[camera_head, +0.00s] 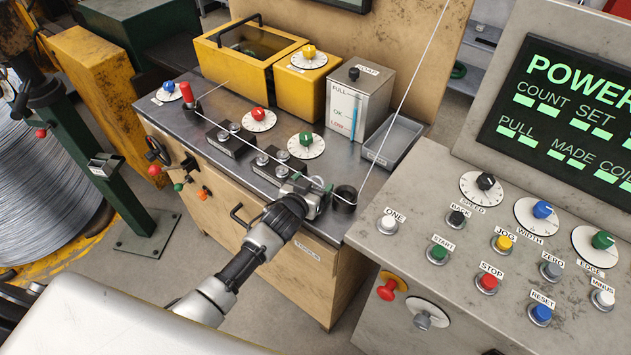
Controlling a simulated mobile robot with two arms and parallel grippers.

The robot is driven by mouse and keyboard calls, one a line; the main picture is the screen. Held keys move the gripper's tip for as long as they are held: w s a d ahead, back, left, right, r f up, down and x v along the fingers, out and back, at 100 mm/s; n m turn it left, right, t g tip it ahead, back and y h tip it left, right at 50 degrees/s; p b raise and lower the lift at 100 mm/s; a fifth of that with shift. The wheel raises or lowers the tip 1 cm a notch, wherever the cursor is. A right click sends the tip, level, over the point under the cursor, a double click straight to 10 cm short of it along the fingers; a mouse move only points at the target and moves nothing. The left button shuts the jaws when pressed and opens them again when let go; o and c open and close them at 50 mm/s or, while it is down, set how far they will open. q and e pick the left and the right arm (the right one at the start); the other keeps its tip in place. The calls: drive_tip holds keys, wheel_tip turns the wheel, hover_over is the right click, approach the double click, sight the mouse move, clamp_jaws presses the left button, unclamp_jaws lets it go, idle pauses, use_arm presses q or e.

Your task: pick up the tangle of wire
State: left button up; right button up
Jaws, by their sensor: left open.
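I cannot make out a tangle of wire in the head view. A thin straight wire (258,149) runs along the metal bench top through roller blocks (276,163). From the bench's right end a pale line (404,98) rises steeply to the top of the picture. My left gripper (318,194) is open at the front right of the bench, close beside the wire and a black cylinder (344,198). The gripper and wrist hide part of the bench edge there, and whether the fingers touch the wire is unclear. My right gripper is not in view.
A yellow bin (222,68), a metal gauge box (357,104) and an empty grey tray (394,139) stand along the bench's back. A control console (430,285) with knobs and buttons stands at right. A large wire coil (45,190) is at left.

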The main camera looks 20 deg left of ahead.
use_arm(q)
drive_tip(key=shift+c, duration=0.3)
drive_tip(key=shift+c, duration=1.1)
drive_tip(key=c, duration=0.7)
